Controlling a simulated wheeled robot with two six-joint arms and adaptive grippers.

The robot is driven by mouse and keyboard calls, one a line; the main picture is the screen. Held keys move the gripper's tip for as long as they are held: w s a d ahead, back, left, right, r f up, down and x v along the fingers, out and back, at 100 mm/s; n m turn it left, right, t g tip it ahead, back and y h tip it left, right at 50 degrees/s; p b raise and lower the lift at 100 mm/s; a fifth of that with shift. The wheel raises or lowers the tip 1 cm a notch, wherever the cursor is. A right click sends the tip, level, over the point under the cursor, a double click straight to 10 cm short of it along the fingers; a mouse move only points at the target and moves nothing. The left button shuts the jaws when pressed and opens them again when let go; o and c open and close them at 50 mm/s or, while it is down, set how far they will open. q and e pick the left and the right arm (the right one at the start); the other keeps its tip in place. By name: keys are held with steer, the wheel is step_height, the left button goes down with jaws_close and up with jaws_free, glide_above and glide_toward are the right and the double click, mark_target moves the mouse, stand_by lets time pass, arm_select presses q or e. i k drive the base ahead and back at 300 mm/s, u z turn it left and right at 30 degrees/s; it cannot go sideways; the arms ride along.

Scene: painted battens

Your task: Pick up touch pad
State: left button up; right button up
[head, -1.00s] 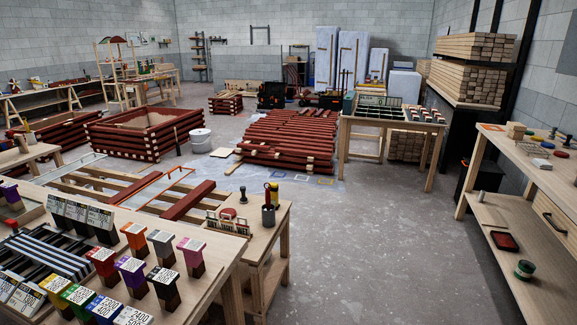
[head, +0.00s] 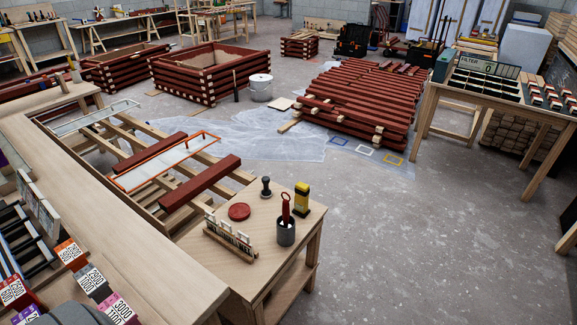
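A small wooden side table (head: 165,249) stands at the lower middle in the head view. On it lies a flat round red pad (head: 239,211), which may be the touch pad; I cannot tell for sure. A dark-handled stamp (head: 266,187) stands just behind it. A rack of small cards (head: 229,240) stands in front of it. A grey cup (head: 286,232) holding a red-handled tool is to its right, with a yellow and black item (head: 302,199) behind the cup. Neither of my grippers is in view, and nothing touches the pad.
A long workbench with coloured labelled blocks (head: 93,283) fills the lower left. A red batten stack (head: 355,105) stands on the floor behind. A sorting table (head: 452,88) is at the right. The concrete floor (head: 430,240) at the lower right is clear.

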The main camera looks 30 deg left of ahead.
mark_target(266, 193)
steer(key=i, duration=3.45)
steer(key=u, duration=2.2)
